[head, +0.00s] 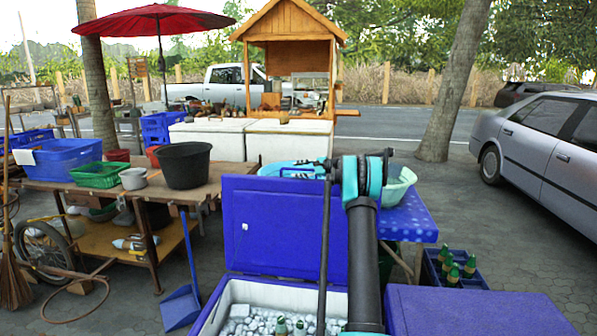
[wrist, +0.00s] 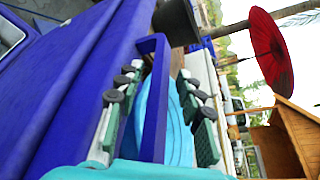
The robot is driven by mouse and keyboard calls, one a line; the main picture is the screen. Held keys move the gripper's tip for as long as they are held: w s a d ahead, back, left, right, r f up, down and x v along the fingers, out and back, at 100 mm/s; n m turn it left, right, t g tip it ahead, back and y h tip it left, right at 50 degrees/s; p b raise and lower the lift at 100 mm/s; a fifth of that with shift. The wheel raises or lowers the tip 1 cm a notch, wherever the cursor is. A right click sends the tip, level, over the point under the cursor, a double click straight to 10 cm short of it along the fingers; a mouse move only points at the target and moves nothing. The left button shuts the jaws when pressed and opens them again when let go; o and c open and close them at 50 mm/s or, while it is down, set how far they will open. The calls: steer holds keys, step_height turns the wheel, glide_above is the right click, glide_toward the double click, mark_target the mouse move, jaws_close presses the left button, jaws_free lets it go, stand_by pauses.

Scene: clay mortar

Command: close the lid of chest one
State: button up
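The open chest (head: 222,312) is blue with a white inside, at the bottom middle of the head view. Its blue lid (head: 285,232) stands upright, hinged at the back. My gripper (head: 292,168) is at the lid's top edge in the head view, partly hidden behind it and my arm. In the wrist view my gripper (wrist: 157,78) has its two dark-padded fingers apart, with a blue strip of the lid (wrist: 155,110) between them. Gaps seem to show on both sides, so contact is not clear.
Ice and green bottles (head: 281,327) lie in the open chest. A closed blue chest (head: 470,312) stands to its right. A bottle crate (head: 455,272) and blue table (head: 410,217) are behind. A wooden table (head: 217,167) stands left.

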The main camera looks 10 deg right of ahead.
jaws_close()
steer(key=shift+s, duration=0.15)
stand_by(0.4)
